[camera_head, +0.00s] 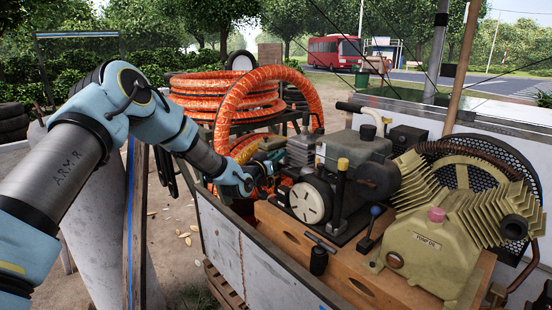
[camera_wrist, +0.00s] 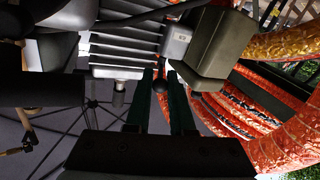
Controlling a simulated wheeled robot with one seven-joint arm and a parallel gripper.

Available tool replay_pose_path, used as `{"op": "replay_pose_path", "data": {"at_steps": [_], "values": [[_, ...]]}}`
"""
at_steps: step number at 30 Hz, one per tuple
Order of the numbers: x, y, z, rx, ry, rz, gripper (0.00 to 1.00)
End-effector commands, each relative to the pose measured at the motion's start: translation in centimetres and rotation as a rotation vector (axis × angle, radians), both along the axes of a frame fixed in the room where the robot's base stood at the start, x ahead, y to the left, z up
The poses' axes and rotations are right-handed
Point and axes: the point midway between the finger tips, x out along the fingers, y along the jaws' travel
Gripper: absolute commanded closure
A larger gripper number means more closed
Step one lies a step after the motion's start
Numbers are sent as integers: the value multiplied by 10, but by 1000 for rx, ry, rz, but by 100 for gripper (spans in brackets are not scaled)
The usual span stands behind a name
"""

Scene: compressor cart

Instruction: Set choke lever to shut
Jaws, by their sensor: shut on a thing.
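My gripper (camera_wrist: 161,80) reaches the near left side of the small engine. In the wrist view its two dark green fingers point at the finned engine block (camera_wrist: 125,50) and a grey-green box (camera_wrist: 212,45). A small dark rounded knob (camera_wrist: 160,86), which looks like the choke lever's end, sits between the fingertips, and the jaws are closed on it. The lever's stem and its set position cannot be made out. In the head view my gripper (camera_head: 264,178) is beside the engine (camera_head: 310,198), and the choke lever is hidden there.
A blue-knobbed lever (camera_head: 375,212) and a yellow-topped post (camera_head: 342,164) stand right of my gripper. The finned yellow pump (camera_head: 435,250) is farther right. Orange hose coils (camera_head: 225,95) rise behind the gripper. The cart's metal side panel (camera_head: 245,255) stands in front.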

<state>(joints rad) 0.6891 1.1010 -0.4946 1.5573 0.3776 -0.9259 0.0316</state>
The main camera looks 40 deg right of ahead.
Motion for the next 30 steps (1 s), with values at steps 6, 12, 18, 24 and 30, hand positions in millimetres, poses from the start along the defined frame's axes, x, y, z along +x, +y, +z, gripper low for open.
{"op": "replay_pose_path", "data": {"at_steps": [6, 12, 18, 24, 30], "values": [[0, 0, 1, 0, 0, -1, 74], [0, 0, 0, 1, 0, -1, 52], [0, 0, 0, 1, 0, -1, 49], [-1, 7, -1, 1, -1, -1, 49], [-11, 37, -3, 2, 0, -1, 49]]}}
